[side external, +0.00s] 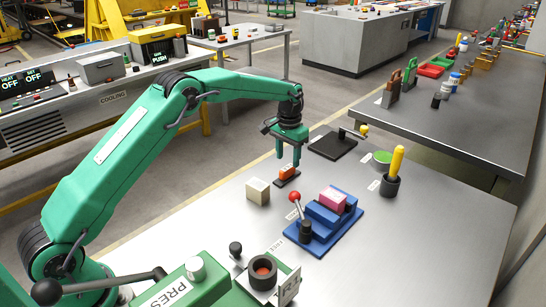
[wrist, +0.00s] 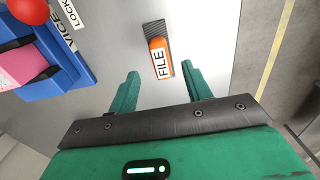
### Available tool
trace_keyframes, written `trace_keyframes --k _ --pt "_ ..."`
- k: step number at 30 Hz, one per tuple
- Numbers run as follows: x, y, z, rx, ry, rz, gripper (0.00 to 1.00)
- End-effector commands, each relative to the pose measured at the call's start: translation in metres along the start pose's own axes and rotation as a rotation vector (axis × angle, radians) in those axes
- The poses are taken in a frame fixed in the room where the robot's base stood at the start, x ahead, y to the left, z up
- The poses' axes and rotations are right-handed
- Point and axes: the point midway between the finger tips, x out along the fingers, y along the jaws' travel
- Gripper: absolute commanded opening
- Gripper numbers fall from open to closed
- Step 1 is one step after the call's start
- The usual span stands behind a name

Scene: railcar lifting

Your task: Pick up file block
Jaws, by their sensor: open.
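The file block (side external: 287,173) is a small orange block on a dark base, lying on the grey metal table. In the wrist view the file block (wrist: 159,55) shows its white FILE label and a dark ridged end, ahead of the fingers and between their lines. My gripper (side external: 289,153) is above the file block, pointing down, with green fingers apart. In the wrist view my gripper (wrist: 158,88) is open and empty, with the block's near end close to the gap between the fingertips.
A blue vice (side external: 322,225) with a pink block (side external: 332,199) and a red-knobbed lever stands to the right. A beige block (side external: 257,191) sits left of the file block. A dark plate (side external: 332,146) lies behind. A yellow-handled tool (side external: 397,162) stands in a dark cup at right.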

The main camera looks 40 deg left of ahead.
Motion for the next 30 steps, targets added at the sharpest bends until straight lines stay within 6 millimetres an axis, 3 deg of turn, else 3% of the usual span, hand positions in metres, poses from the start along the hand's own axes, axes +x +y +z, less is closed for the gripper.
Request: trace_keyframes --k 10,21,30 --pt "0.009 0.000 0.000 0.000 -0.001 0.000 0.49" --pt "0.048 -0.002 -0.001 0.000 -0.003 0.000 0.49" --pt "0.056 -0.002 -0.001 0.000 0.001 0.000 0.49"
